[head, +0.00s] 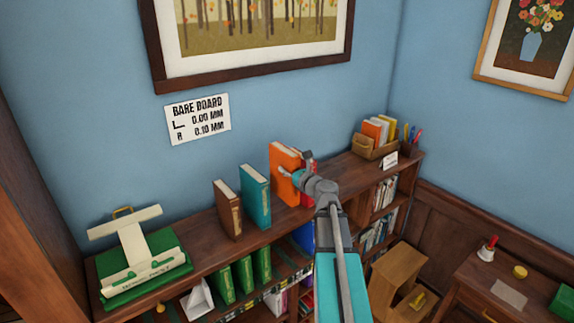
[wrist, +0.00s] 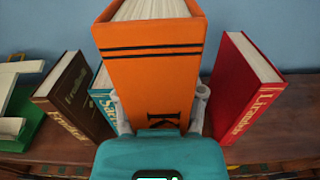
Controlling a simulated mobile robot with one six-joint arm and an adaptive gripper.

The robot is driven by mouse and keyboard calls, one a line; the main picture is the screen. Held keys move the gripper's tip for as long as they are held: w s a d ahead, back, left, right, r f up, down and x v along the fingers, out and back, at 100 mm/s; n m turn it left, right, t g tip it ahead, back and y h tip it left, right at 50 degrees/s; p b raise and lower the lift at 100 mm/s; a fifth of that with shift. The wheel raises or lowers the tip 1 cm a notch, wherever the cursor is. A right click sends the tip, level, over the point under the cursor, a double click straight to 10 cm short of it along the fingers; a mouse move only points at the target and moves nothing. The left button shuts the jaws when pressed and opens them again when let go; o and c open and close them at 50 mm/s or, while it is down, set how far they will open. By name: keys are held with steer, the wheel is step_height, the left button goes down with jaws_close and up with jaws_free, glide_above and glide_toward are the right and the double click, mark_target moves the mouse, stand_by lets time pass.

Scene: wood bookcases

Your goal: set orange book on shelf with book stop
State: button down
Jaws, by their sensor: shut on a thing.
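The orange book (head: 284,158) is upright, with its spine toward me, at the top board (head: 205,240) of the wood bookcase. My gripper (head: 293,178) is shut on it; the wrist view shows the gripper's fingers (wrist: 160,108) on both sides of the book's spine (wrist: 153,75). A teal book (head: 256,196) and a brown book (head: 227,208) stand to its left. A red book (head: 308,190) stands to its right, partly hidden by my gripper. I cannot tell whether the orange book touches the board. A white angled piece (head: 197,301) on the lower shelf may be a book stop.
A cream stand on a green base (head: 150,270) sits at the board's left end. A wooden box of books (head: 375,147) and a pen cup (head: 410,146) stand at the right. Green books (head: 243,278) fill part of the lower shelf. A wooden step stool (head: 398,275) stands below.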

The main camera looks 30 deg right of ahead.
steer(key=shift+s+a+r, duration=0.15)
steer(key=shift+s, duration=0.15)
stand_by(0.6)
